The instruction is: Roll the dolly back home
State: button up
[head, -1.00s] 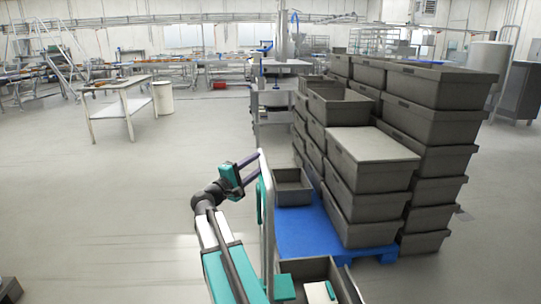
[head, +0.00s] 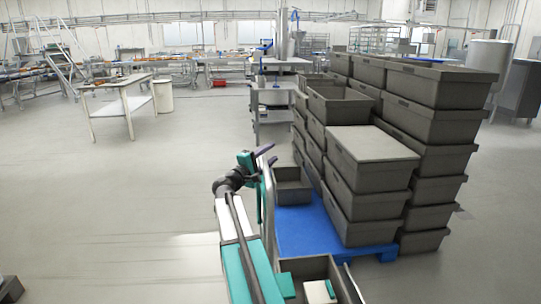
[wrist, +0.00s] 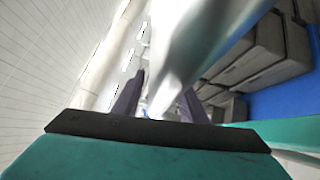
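What looks like the dolly's pale upright handle (head: 268,215) stands beside my arm in the head view. Its lower part and any wheels are hidden. In the wrist view a blurred pale bar (wrist: 200,45), which looks like this handle, runs close in front of the fingers. My gripper (head: 272,153) is at the top of the handle. Its two dark fingers (wrist: 163,84) are spread apart, with part of the bar showing between them. I cannot tell whether they touch it. The dolly's home spot cannot be made out.
A blue pallet (head: 300,232) with tall stacks of grey crates (head: 368,185) stands close on the right. A grey crate (head: 308,268) is low beside my arm. A white table (head: 125,105) and a bin (head: 163,97) stand farther left. The floor (head: 100,210) at left is clear.

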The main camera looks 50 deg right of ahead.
grip_shut()
dwell(1.2)
dwell(0.3)
